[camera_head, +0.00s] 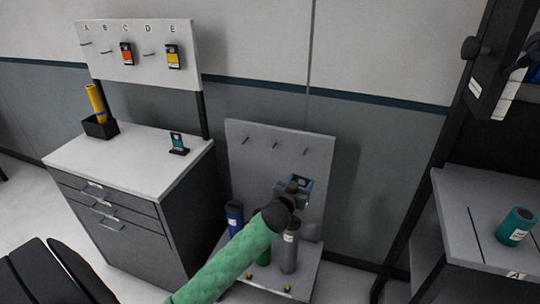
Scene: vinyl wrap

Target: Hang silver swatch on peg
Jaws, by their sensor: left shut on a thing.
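My left gripper (294,190) is in front of the low grey board at centre, shut on a small card that I take for the silver swatch (307,183). Only its upper edge and right side show, with grey and bluish parts; the gripper hides the rest. Three bare pegs stick out of the low board, at its left (245,140), middle (275,145) and right (305,152). The upper white board (140,68) has pegs lettered A to E. An orange swatch (127,54) hangs under C and a yellow swatch (173,57) under E. My right gripper is out of view.
A drawer cabinet (95,155) at left bears a black box (101,127) with a yellow roll and a teal swatch (177,143) on a stand. A teal roll (516,226) stands on the right table.

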